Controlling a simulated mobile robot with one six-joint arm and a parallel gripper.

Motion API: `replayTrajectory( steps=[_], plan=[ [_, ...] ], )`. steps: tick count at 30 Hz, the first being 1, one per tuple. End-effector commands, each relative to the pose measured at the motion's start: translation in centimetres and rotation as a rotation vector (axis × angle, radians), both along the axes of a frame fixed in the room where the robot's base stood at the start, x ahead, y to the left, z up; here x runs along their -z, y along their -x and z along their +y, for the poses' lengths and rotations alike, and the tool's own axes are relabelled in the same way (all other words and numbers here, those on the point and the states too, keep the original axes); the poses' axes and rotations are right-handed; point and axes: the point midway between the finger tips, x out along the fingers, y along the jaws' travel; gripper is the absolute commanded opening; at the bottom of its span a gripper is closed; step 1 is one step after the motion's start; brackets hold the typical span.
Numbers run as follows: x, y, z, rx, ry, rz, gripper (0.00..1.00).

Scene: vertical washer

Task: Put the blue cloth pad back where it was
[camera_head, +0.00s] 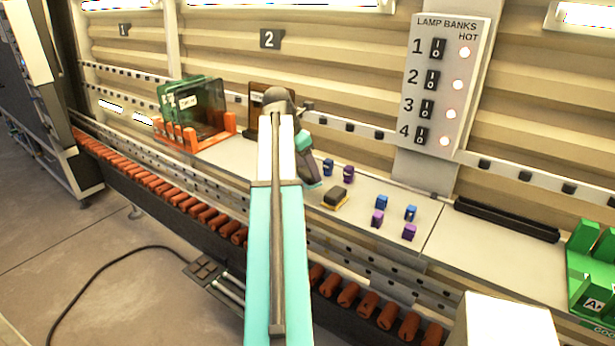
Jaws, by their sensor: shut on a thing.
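My teal and white arm rises in front of the bench. At its end, my dark gripper (312,184) hangs over the white bench top (290,187), left of the small dark and yellow block (336,198). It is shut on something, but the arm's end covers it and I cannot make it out. No blue cloth pad shows clearly. Small blue pieces stand on the bench: one (328,167) just right of my gripper, another (381,201) farther right, and a third (411,212) beyond it. Small purple pieces (349,173) stand near them.
An orange rack (228,122) holds green-edged panels (190,105) at left. A brown panel (258,125) stands behind my arm. A black bar (505,219) and a green holder (590,262) lie at right. A roller conveyor (165,190) runs along the bench front. The lamp panel (440,90) hangs behind.

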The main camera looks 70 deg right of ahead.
Motion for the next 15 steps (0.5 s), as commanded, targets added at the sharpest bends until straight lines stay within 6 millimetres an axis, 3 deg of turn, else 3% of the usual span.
replayTrajectory(
  steps=[8,15],
  plan=[
    [0.3,0.0,0.1,0.0,-0.001,0.001,0.34],
    [2.1,0.0,0.1,0.001,-0.002,0.001,0.34]
  ],
)
